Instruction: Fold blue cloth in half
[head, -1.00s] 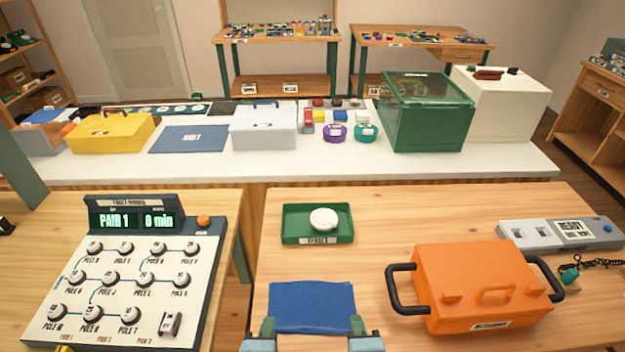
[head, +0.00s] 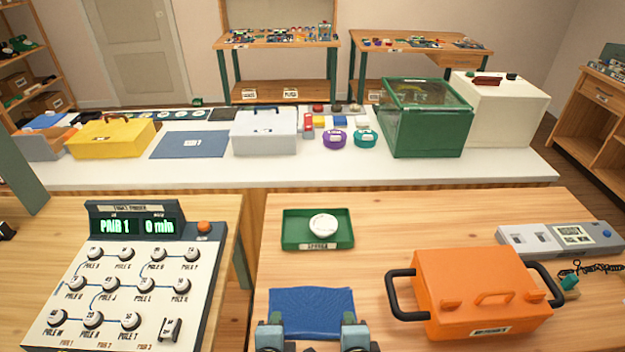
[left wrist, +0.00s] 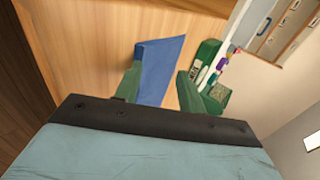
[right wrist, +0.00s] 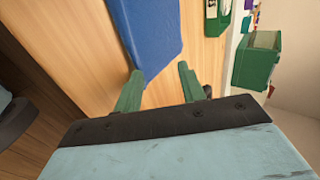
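The blue cloth (head: 311,306) lies on the near wooden table, with a slightly rumpled surface. My left gripper (head: 270,326) is at its near left corner, and my right gripper (head: 354,324) is at its near right corner. In the left wrist view the fingers (left wrist: 158,88) stand apart, with the cloth (left wrist: 160,68) showing beyond and between them. In the right wrist view the fingers (right wrist: 160,88) also stand apart, and a cloth corner (right wrist: 148,58) is close to one finger. I cannot tell whether either gripper touches the cloth.
A green tray (head: 290,236) with a white round item (head: 323,225) is behind the cloth. An orange toolbox (head: 480,290) with black handles stands to the right. A panel of dials (head: 130,285) is on the left table. Bare wood lies between cloth and toolbox.

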